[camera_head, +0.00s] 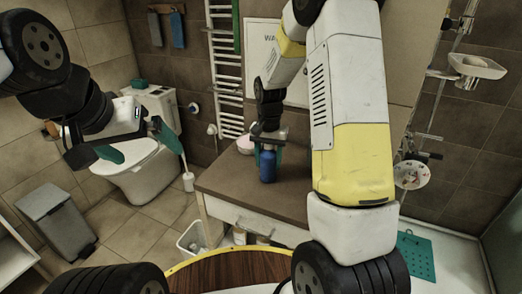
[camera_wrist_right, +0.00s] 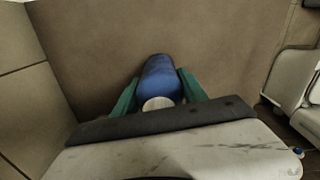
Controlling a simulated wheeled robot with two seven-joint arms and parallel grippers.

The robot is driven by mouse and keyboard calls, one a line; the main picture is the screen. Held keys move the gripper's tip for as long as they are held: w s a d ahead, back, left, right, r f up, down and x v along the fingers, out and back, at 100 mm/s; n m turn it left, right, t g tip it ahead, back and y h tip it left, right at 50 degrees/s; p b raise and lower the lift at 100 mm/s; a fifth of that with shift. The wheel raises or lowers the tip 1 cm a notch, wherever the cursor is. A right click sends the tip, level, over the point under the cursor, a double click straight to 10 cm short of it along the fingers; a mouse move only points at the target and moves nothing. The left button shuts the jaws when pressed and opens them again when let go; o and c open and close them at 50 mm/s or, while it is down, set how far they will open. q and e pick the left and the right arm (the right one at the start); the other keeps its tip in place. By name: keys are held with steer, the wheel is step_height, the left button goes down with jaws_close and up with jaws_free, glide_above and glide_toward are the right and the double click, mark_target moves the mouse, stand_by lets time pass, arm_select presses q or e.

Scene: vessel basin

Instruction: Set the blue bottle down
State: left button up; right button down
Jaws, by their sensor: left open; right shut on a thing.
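The blue bottle (camera_head: 267,166) is upright at the brown countertop (camera_head: 226,183) in the head view. Its base looks at or very near the surface; I cannot tell if it touches. My right gripper (camera_head: 267,146) is shut on the bottle's upper part from above. In the right wrist view the blue bottle (camera_wrist_right: 159,80) with a pale cap lies between the green fingers of my right gripper (camera_wrist_right: 160,92). My left gripper (camera_head: 136,142) is open and empty at the left, in front of the toilet, away from the countertop.
A pink-white rounded item (camera_head: 245,144) stands on the countertop left of the bottle. A towel radiator (camera_head: 226,75) is on the wall behind. The toilet (camera_head: 140,172) and a grey bin (camera_head: 55,222) are at the left. The countertop left of and in front of the bottle is clear.

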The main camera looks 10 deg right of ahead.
steer(key=shift+f, duration=0.1)
steer(key=c, duration=0.6)
jaws_free()
